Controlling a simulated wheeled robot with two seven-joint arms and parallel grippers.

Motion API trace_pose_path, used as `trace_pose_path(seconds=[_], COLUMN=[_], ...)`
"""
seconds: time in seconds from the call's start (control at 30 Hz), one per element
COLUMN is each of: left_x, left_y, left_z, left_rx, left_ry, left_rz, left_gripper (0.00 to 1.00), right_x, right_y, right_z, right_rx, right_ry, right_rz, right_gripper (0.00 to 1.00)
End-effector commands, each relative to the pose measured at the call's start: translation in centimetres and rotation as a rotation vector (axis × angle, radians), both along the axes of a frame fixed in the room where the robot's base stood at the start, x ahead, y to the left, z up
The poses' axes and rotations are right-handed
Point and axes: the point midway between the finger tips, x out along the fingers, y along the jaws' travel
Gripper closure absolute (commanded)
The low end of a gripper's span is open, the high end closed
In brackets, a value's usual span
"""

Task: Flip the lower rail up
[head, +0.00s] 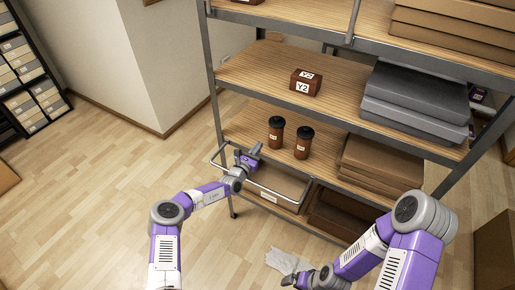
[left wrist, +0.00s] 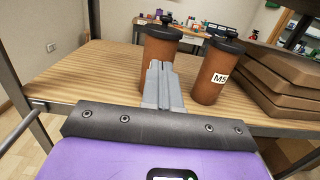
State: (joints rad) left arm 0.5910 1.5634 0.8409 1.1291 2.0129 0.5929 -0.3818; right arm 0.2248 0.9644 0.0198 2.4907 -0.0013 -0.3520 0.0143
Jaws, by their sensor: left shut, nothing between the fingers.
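The lower rail (head: 275,194) is a thin grey metal bar in front of the shelf level that holds two brown cups. It stands out from the shelf front, low and below the board's edge. My left gripper (head: 255,150) is at the left part of this rail, close to the shelf edge; I cannot tell whether they touch. Its fingers are shut and empty, and in the left wrist view the fingertips (left wrist: 160,80) point at the left cup. A piece of grey bar (left wrist: 22,128) shows at the left there. My right gripper (head: 298,279) is low, near the floor; its fingers are too small to read.
Two brown lidded cups (head: 276,132) (head: 303,143) stand on the shelf just beyond my left gripper. Flat brown boxes (head: 375,165) lie to their right. A brown Y2 box (head: 305,83) and grey boxes (head: 415,95) are one level up.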

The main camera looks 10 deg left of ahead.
Motion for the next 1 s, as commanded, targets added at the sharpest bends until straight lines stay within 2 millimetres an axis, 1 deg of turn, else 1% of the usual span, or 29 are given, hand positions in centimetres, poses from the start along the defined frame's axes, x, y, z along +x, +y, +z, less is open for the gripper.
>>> trace_pose_path(seconds=[0.33, 0.43, 0.57, 0.67, 0.7, 0.8, 1.0], left_x=[0.0, 0.0, -0.2, -0.4, -0.7, -2.7, -5.9], left_y=[0.0, 0.0, 0.0, 0.1, 0.3, 1.2, 2.3], left_z=[0.0, -0.4, -2.2, -4.2, -5.0, -5.8, -8.3], left_rx=[0.0, 0.0, 0.0, 0.0, 0.0, -0.003, -0.001], left_ry=[0.0, 0.001, 0.002, 0.001, 0.003, 0.004, 0.003], left_rz=[0.0, 0.0, 0.0, -0.001, -0.001, 0.0, -0.001], left_gripper=[1.0, 1.0, 1.0, 1.0, 1.0, 1.0, 1.0], right_x=[0.0, 0.0, 0.0, 0.0, 0.0, 0.0, 0.0], right_y=[0.0, 0.0, 0.0, 0.0, 0.0, 0.0, 0.0], right_z=[0.0, -0.2, -1.3, -2.5, -2.7, -2.0, -2.0], right_rx=[0.0, 0.0, 0.0, 0.0, 0.0, 0.0, 0.0], right_ry=[0.0, 0.0, 0.0, 0.0, 0.0, 0.0, 0.0], right_rz=[0.0, 0.0, 0.0, 0.0, 0.0, 0.0, 0.0], right_gripper=[0.0, 0.0, 0.0, 0.0, 0.0, 0.0, 0.0])
